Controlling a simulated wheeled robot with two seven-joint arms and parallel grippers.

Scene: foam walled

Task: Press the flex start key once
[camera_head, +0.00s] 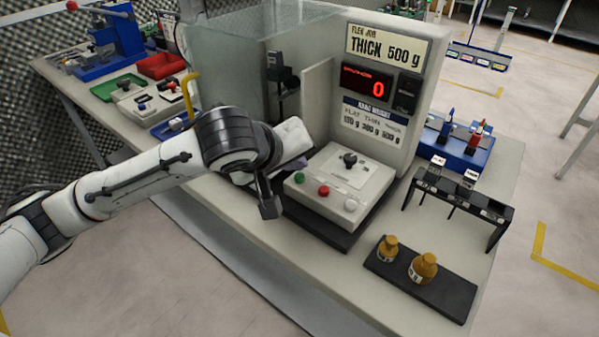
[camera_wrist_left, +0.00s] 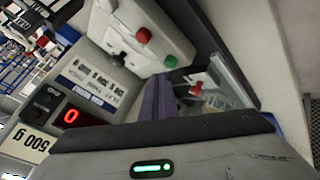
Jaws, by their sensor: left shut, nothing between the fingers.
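The test machine (camera_head: 405,130) stands on the bench, with a sign reading "FLEX JOB THICK 500 g" and a red display (camera_head: 367,83) showing 0. No lettering for a flex start key is readable. My left gripper (camera_head: 300,163) is shut and empty, just behind and above the green button. In the left wrist view, the shut fingers (camera_wrist_left: 157,98) appear beside the green button (camera_wrist_left: 171,62); contact cannot be told.
A clear screen (camera_head: 225,65) and a dark post (camera_head: 280,75) stand behind my gripper. Trays (camera_head: 118,88) lie at the bench's left. The front bench strip is clear.

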